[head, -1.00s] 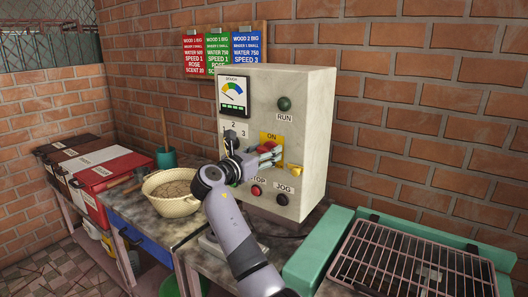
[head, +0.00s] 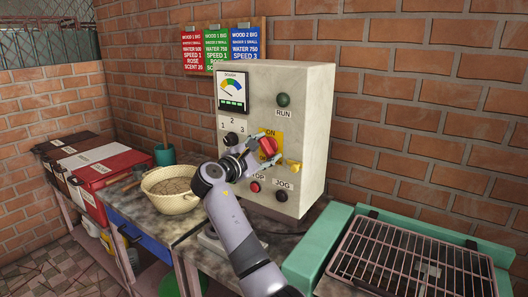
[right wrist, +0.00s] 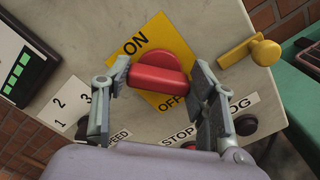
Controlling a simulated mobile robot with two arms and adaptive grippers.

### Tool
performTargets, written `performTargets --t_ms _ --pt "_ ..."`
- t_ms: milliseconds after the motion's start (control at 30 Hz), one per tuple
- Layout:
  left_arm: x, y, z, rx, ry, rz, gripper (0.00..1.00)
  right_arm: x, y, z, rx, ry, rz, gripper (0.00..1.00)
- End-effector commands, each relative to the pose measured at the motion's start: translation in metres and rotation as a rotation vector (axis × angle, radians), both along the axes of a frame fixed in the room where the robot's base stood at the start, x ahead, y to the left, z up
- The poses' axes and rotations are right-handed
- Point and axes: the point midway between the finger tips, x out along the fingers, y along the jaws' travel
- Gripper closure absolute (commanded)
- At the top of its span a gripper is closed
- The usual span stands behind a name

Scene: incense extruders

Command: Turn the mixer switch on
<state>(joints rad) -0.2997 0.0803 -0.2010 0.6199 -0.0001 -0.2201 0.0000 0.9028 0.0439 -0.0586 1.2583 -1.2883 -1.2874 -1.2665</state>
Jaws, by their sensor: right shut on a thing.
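The mixer switch is a red rotary knob (head: 268,147) on a yellow ON/OFF plate (head: 271,133) on the front of the grey control box (head: 309,110). In the right wrist view the knob (right wrist: 158,77) has its bar between the ON label at upper left and the OFF label below. My right gripper (right wrist: 161,75) has one finger at each end of the bar and is shut on it. In the head view its fingers reach the knob from the left and hide part of the plate. My left gripper is not in view.
A yellow lever (head: 293,166) sticks out right of the switch. RUN (head: 284,100), STOP (head: 255,187) and JOG (head: 282,195) buttons are close by. A bowl of powder (head: 172,188) stands left on the bench. A green frame with a wire rack (head: 415,262) is at right.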

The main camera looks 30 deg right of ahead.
Motion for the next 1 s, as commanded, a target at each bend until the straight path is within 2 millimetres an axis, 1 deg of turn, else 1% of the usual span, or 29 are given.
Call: performTargets --t_ms 33,200,500,700,1000 --pt "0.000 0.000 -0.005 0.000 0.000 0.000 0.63 0.000 0.000 -0.003 0.018 -0.041 -0.001 0.75" --pt "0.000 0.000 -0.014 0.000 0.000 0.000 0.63 -0.001 0.000 -0.004 0.077 -0.184 -0.001 0.75" --pt "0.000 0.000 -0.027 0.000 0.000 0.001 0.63 -0.001 0.000 -0.005 0.158 -0.377 -0.001 0.75" --pt "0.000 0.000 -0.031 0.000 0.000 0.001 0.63 -0.001 -0.001 -0.005 0.189 -0.454 -0.002 0.75" --pt "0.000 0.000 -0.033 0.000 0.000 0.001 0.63 -0.002 -0.001 -0.005 0.206 -0.492 -0.003 0.75"
